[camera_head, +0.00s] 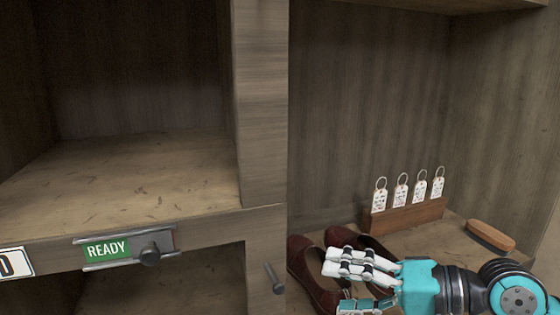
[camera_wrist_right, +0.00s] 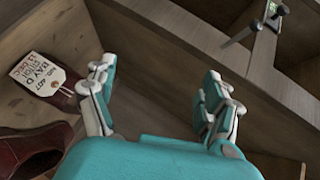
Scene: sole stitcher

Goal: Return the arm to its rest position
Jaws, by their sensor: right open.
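My right gripper (camera_head: 335,284) is open, at the lower right of the head view, over or close to a pair of dark red shoes. It partly hides them. One shoe (camera_head: 308,268) shows left of the fingers and the other (camera_head: 340,238) just behind them. In the right wrist view my right gripper (camera_wrist_right: 158,98) has its fingers spread with nothing between them. A dark red shoe (camera_wrist_right: 30,148) lies left of the fingers there, and a white paper tag (camera_wrist_right: 40,84) lies near it. My left gripper is not in view.
A wooden rack (camera_head: 408,217) holds several white tags behind the gripper. A brown brush (camera_head: 490,236) lies to its right. A wooden divider (camera_head: 262,110) stands to the left, with a peg (camera_head: 274,279) and a green READY sign (camera_head: 108,249). The upper left shelf (camera_head: 120,180) is empty.

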